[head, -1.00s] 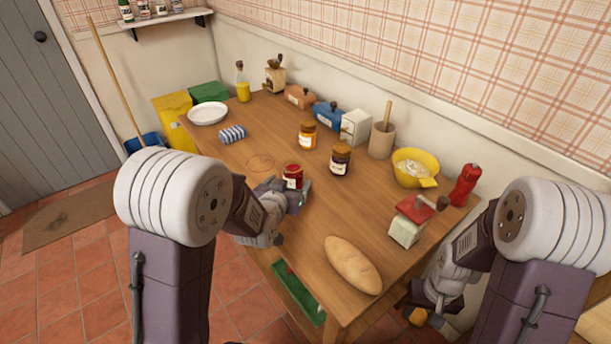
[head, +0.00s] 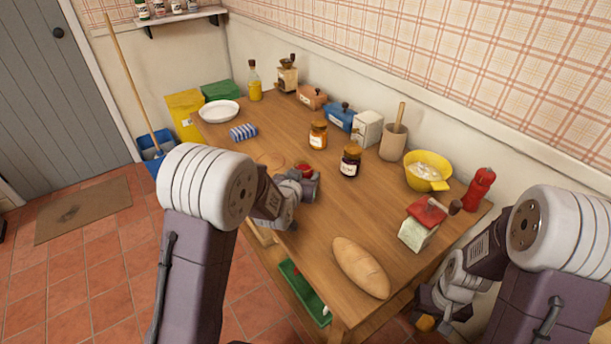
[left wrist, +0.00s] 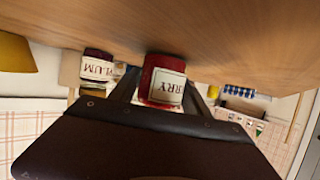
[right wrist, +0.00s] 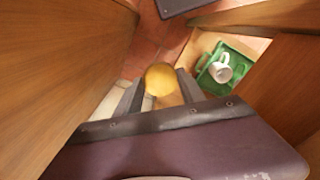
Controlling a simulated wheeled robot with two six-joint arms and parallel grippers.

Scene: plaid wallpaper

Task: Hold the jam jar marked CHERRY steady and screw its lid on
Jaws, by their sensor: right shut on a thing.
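The CHERRY jar (head: 304,168) stands upright on the table, its red top showing with no lid on it. In the left wrist view the jar (left wrist: 162,80) appears upside down, with "RRY" readable on its white label. My left gripper (head: 308,181) is low at the jar, one finger on each side of it. I cannot tell whether the fingers press on the glass. My right gripper (right wrist: 162,88) is shut on a round yellow lid (right wrist: 161,79). In the head view the lid (head: 425,323) is beyond the table's near right edge, low down.
A PLUM jar (head: 351,162) and an orange jar (head: 318,135), both lidded, stand close behind the CHERRY jar. A green tray (head: 304,292) is below the table top. Table between loaf and jars is clear.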

